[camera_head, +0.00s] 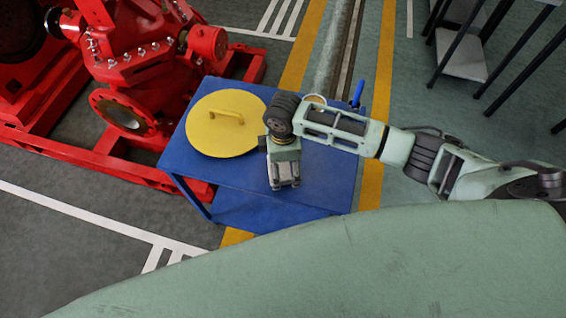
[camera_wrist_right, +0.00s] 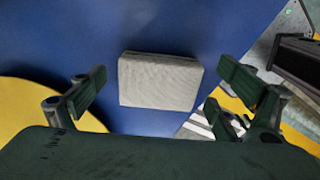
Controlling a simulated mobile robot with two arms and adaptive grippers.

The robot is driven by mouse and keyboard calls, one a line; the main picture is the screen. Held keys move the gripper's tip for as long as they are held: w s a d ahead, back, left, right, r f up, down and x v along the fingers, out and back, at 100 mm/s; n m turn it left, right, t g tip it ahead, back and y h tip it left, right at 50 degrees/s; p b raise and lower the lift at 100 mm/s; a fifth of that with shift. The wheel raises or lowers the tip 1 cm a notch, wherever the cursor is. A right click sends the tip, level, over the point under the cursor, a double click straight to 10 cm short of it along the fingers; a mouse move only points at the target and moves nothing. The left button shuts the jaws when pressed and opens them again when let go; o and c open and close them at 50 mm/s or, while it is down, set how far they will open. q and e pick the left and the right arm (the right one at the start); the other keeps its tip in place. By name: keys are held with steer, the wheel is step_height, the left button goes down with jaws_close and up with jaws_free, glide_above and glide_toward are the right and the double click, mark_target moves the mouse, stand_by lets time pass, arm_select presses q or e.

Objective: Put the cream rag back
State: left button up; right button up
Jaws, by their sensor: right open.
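The cream rag (camera_wrist_right: 160,82) shows in the right wrist view as a folded, pale grey-cream rectangular pad. It lies flat on the blue table (camera_wrist_right: 60,30). My right gripper (camera_wrist_right: 158,90) is open, with one finger to each side of the rag in this view and clear space between them. In the head view my right gripper (camera_head: 285,183) points down over the front half of the blue table (camera_head: 325,175); I cannot make out the rag there, as the gripper covers that spot. My left gripper is not in view.
A round yellow lid (camera_head: 222,135) with a handle lies on the table left of my right gripper. A blue-handled item (camera_head: 358,94) and a pale ring (camera_head: 314,99) are at the back right. A red pump (camera_head: 130,50) stands behind left. The table's front right is clear.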

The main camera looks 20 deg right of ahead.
mark_target(283, 166)
steer(key=shift+r, duration=0.15)
step_height(283, 166, up, 12)
stand_by(0.5)
stand_by(0.5)
